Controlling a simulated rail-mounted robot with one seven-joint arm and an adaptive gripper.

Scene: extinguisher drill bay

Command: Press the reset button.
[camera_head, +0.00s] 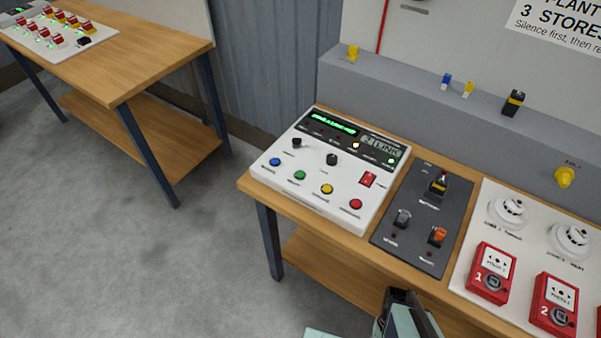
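A white control panel (320,210) lies on the wooden bench, with a lit green display and a row of round buttons along its front. The buttons are blue (275,162), green (299,175), yellow (326,189) and red (355,204). Their labels are too small to read, so I cannot tell which is the reset button. My gripper (408,300) shows only partly at the bottom edge, in front of the bench and apart from the panel. Its fingertips are not clear, and I cannot tell whether it is open or shut.
A second bench (150,60) stands at left. Grey floor lies between.

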